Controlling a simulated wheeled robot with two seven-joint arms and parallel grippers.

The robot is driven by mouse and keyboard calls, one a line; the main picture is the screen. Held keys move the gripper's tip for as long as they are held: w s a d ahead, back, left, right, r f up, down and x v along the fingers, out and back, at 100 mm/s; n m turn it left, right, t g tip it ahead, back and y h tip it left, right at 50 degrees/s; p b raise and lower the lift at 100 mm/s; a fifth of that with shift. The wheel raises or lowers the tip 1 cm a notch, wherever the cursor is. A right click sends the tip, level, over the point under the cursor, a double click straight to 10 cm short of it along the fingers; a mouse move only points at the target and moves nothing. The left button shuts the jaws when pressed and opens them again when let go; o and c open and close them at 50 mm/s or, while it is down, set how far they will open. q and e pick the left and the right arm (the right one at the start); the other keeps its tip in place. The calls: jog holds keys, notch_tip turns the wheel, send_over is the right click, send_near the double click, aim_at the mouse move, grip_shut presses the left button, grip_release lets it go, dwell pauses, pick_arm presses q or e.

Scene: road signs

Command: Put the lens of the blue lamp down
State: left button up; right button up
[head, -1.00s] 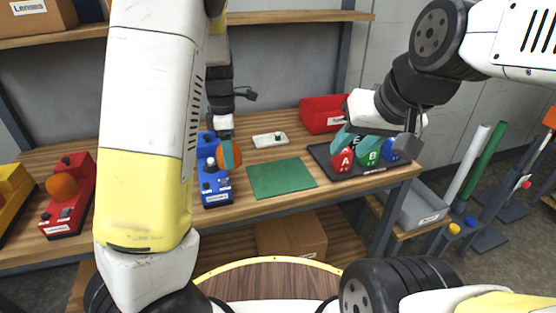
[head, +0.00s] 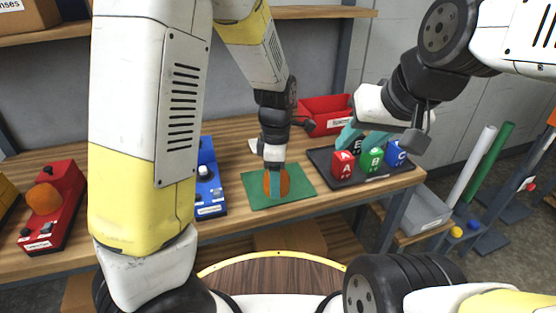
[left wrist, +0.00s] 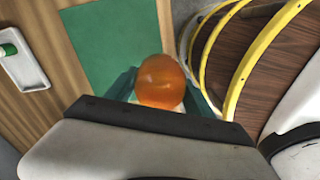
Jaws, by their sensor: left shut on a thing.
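The orange lens (head: 276,184) is held in my left gripper (head: 275,188), which is shut on it over the green mat (head: 300,172). The lens also shows between the teal fingers in the left wrist view (left wrist: 161,80). I cannot tell whether the lens touches the mat. The blue lamp (head: 208,190) stands on the table left of the mat, with its white bulb bare. My right gripper (head: 362,138) hangs above the black tray at the right; its teal fingers look apart.
The black tray (head: 322,158) holds red, green and blue lettered blocks. A red bin (head: 325,115) stands behind it. A red lamp with an orange lens (head: 48,205) stands at the left. A small white tray (left wrist: 24,64) lies beside the mat. Most of the mat is clear.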

pick_arm(q)
jog(key=w, duration=0.8)
jog(key=shift+d+f, duration=0.1)
jog(key=shift+f, duration=2.05)
jog(key=shift+f, duration=0.2)
jog(key=shift+f, duration=0.25)
jog(key=o, duration=1.3)
jog(key=shift+o, duration=0.2)
